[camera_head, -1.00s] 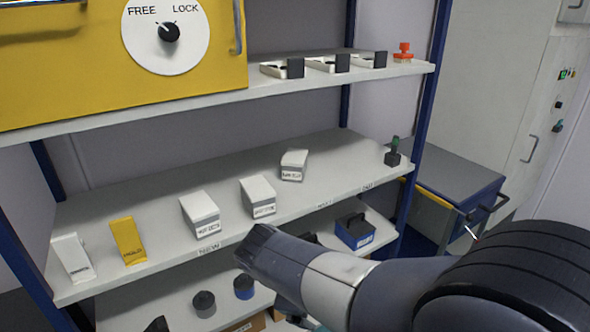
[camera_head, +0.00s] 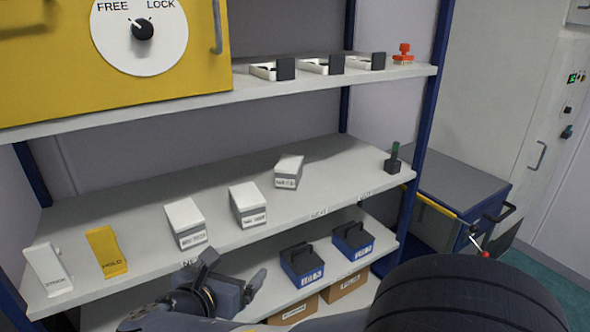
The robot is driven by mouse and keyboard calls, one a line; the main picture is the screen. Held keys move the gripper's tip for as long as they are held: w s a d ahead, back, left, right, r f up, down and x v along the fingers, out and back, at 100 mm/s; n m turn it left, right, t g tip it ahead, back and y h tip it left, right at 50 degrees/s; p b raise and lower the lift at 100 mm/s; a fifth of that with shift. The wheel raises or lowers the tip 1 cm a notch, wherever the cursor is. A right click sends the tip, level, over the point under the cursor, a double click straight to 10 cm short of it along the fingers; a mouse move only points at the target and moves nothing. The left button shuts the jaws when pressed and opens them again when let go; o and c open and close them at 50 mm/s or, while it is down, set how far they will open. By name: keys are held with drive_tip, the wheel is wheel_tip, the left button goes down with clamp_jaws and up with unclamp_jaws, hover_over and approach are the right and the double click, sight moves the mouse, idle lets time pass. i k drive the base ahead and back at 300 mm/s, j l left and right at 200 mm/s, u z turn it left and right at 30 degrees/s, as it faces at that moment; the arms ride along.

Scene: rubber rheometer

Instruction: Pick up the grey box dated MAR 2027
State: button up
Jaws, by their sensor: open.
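Three grey boxes with pale tops and small date labels stand on the middle shelf: a left box (camera_head: 185,222), a middle box (camera_head: 248,204) and a right box (camera_head: 289,172) set farther back. Their labels are too small and blurred to read, so I cannot tell which one says MAR 2027. My gripper (camera_head: 233,271) is low in the view, in front of the shelf's front edge and below the left and middle boxes. Its two fingers are apart, with nothing between them.
A white STOCK block (camera_head: 48,270) and a yellow HOLD block (camera_head: 106,252) stand at the shelf's left. A small dark item with a green top (camera_head: 393,160) stands at its right end. Blue bins (camera_head: 302,267) sit on the shelf below. A yellow cabinet (camera_head: 60,65) overhangs the upper left.

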sight(289, 171)
drive_tip(key=i+l+u, duration=0.1)
drive_tip(key=i+l, duration=0.65)
drive_tip(key=i+j, duration=0.25)
drive_tip(key=i, duration=0.25)
